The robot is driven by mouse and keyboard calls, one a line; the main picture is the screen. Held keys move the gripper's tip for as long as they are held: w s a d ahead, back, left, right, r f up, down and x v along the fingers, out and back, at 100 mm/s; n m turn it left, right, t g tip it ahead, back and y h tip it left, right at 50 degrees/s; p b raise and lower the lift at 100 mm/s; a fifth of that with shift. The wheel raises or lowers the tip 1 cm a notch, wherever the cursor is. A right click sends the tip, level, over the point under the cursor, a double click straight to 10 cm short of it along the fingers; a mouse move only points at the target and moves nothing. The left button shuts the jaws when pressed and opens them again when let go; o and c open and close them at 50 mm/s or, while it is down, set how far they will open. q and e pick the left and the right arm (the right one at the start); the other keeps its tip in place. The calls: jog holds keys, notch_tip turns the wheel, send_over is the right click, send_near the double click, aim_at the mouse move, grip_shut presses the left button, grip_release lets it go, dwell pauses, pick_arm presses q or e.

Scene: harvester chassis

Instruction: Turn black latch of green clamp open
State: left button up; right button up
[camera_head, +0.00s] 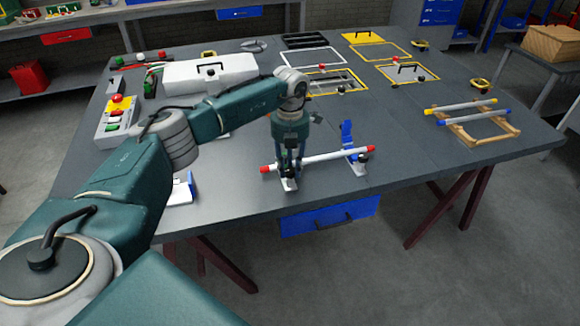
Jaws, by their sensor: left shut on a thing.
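A white bar with red ends (325,157) lies across two clamps near the front edge of the table. The left clamp (288,184) has a pale base; its upper part and any black latch are hidden behind my left gripper, so I cannot make out its green colour. My left gripper (290,163) points down over this clamp, beside the bar's left end, and is shut on a small part there. The right clamp (347,134) has a raised blue part and a dark piece near the bar's right end. My right gripper is out of view.
A white case (190,78) and a control box with buttons (116,120) stand at the left of the table. A wooden rack with two rods (470,117) stands at the right. The table surface (400,150) right of the clamps is clear.

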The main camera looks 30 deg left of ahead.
aim_at(290, 170)
pick_arm(q)
jog(key=shift+r, duration=0.1)
jog(key=o, duration=0.9)
notch_tip(290, 170, up, 12)
dwell(0.4)
